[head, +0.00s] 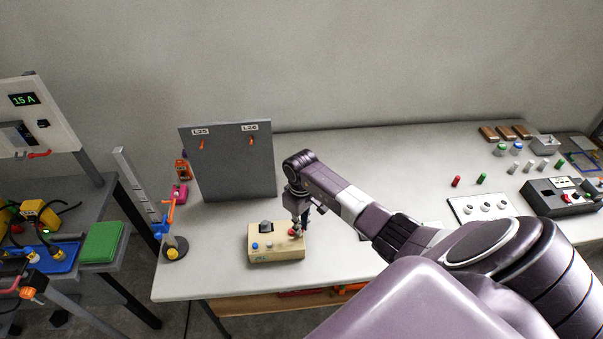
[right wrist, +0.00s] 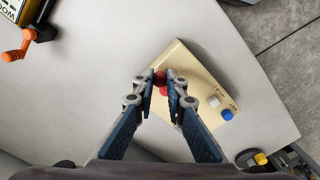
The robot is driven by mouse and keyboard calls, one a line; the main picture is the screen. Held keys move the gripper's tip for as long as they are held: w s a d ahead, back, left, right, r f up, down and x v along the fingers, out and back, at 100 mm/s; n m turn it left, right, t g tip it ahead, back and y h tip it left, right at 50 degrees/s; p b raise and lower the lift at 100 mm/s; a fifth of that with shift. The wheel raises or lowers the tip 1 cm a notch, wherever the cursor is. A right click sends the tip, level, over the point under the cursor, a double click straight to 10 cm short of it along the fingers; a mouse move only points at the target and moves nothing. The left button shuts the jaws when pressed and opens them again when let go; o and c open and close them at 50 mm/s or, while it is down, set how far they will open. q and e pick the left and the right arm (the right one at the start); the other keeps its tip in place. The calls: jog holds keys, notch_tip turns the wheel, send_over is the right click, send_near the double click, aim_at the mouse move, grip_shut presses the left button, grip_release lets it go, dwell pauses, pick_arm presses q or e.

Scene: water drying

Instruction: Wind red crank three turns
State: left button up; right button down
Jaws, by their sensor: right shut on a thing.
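A beige box (head: 275,252) stands near the front edge of the table (head: 220,283), with a blue button, a grey part and small red parts on top. My right gripper (head: 298,228) reaches down over the box's right end. In the right wrist view, its fingertips (right wrist: 161,84) are shut on the red crank's knob (right wrist: 159,76), at one end of the beige box (right wrist: 195,90). A second red part (right wrist: 163,91) shows just below the knob between the fingers. The fingers hide most of the crank, so its angle cannot be told. My left gripper is out of view.
A grey upright panel (head: 230,165) stands behind the box. An orange crank (head: 169,213) and a dark round base (head: 174,248) are to the left. A white panel (head: 478,208) and dark device (head: 560,197) are at right.

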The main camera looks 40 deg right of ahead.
jog(key=shift+a+r+m+p, duration=0.1)
jog(key=shift+a+m+p, duration=0.1)
jog(key=shift+m+p, duration=0.35)
jog(key=c, duration=2)
grip_release()
jog(key=shift+o, duration=0.2)
notch_tip(320, 180, up, 12)
